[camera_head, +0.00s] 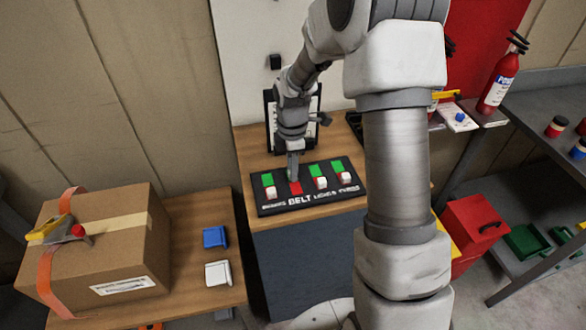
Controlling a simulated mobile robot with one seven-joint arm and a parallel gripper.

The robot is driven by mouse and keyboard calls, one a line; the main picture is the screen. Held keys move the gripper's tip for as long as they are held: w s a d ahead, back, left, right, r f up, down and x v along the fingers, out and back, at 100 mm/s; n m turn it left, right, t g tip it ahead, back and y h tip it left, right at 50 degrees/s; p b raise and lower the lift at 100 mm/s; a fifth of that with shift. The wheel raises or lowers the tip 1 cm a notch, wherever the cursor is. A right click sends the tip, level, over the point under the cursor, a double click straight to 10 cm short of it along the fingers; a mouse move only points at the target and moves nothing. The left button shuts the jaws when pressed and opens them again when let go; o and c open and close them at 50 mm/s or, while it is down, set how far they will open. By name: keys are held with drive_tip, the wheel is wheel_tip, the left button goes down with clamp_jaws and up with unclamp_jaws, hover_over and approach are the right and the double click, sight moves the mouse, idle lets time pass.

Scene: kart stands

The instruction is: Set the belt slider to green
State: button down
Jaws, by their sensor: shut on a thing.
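The black slider panel (265,208) lies on the wooden counter, with several slider tracks that each have a green and a red end. The belt slider's red patch (296,188) is bare, above the "BELT" label. My gripper (293,174) points down over the green end of that track and is shut on the belt slider's knob, which the fingers hide. Only a sliver of that green patch shows beside the fingers. The other white knobs, such as the left one (271,192) and the one right of belt (321,184), sit at their red ends with green showing.
A cardboard box (105,245) with a tape dispenser on top stands at the left, near blue (214,237) and white (218,273) small items. A clipboard (271,118) stands behind the panel. A fire extinguisher (498,82) and a red toolbox (473,230) are at the right.

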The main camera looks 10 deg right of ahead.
drive_tip(key=shift+w+r, duration=0.1)
drive_tip(key=shift+w, duration=0.15)
drive_tip(key=c, duration=0.7)
unclamp_jaws()
wheel_tip(320, 180, up, 17)
drive_tip(key=shift+s+r+p, duration=0.1)
drive_tip(key=shift+r+p, duration=0.05)
drive_tip(key=shift+p, duration=0.25)
